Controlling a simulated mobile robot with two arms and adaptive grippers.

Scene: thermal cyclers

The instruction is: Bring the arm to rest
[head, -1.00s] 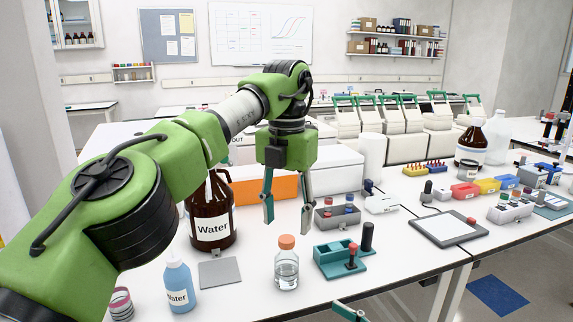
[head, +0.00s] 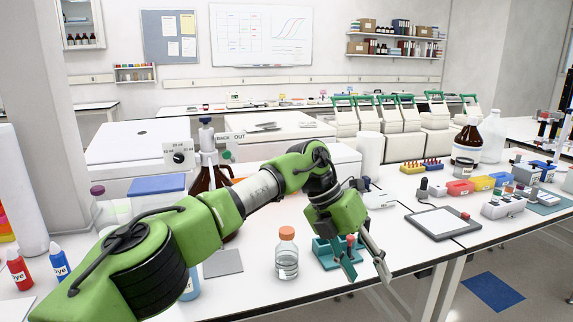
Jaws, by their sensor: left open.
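My left arm comes in from the lower left and reaches across the bench. My left gripper (head: 367,275) is open and empty, its fingers pointing down at the bench's front edge. It is in front of the teal holder (head: 326,254) and hides part of it. The orange-capped clear bottle (head: 287,257) stands upright just left of the gripper, apart from it. My right gripper does not show.
The brown bottle (head: 204,178) is partly behind my arm. A grey tablet-like pad (head: 443,224) lies to the right. Several thermal cyclers (head: 400,125) stand at the back. Red (head: 19,270) and blue (head: 59,262) dye bottles stand at left.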

